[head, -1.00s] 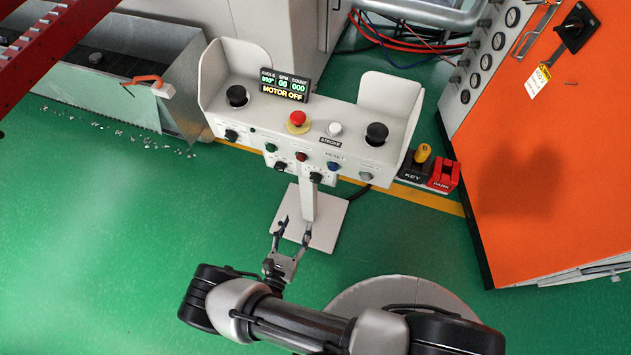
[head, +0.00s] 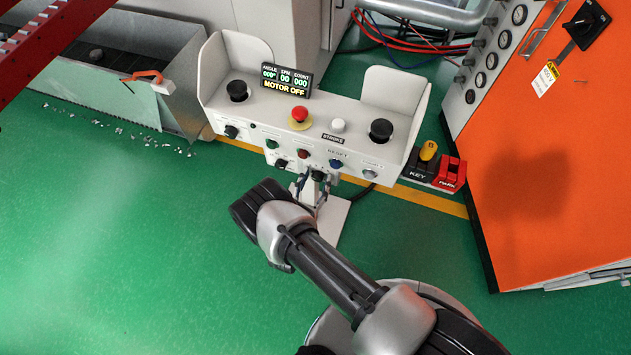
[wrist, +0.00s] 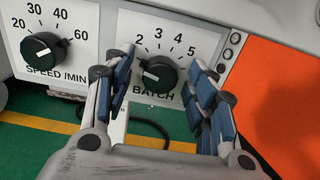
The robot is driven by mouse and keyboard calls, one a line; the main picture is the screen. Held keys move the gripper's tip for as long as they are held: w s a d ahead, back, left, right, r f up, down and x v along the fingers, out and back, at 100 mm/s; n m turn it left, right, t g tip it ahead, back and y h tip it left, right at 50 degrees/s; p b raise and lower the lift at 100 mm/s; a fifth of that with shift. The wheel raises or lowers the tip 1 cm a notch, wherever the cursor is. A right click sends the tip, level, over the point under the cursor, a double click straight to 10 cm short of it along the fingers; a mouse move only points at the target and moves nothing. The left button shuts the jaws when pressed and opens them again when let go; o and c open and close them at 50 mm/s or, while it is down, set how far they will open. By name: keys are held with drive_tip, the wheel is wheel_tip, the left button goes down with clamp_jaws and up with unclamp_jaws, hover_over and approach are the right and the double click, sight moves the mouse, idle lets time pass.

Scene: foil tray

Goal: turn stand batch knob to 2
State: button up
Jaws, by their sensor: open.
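The batch knob (wrist: 158,74) is a round black dial on a white plate, above the printed word BATCH. Its white mark sits on the left side of the dial and points left. The numbers 2 to 5 show around it; the left finger covers the area where a 1 could be. In the head view the knob (head: 318,176) is low on the white stand (head: 262,112). My gripper (wrist: 164,66) is open, its blue-padded fingers either side of the knob, with space between pads and knob. I cannot tell how far the fingertips are from the plate.
The speed knob (wrist: 43,47) is just left of the batch plate. Other buttons, a red emergency stop (head: 299,114) and a display reading MOTOR OFF (head: 286,80) are on the stand.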

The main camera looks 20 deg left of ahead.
drive_tip(key=shift+c, duration=0.5)
drive_tip(key=c, duration=1)
drive_tip(key=shift+m, duration=2.9)
drive_tip(key=o, duration=1.1)
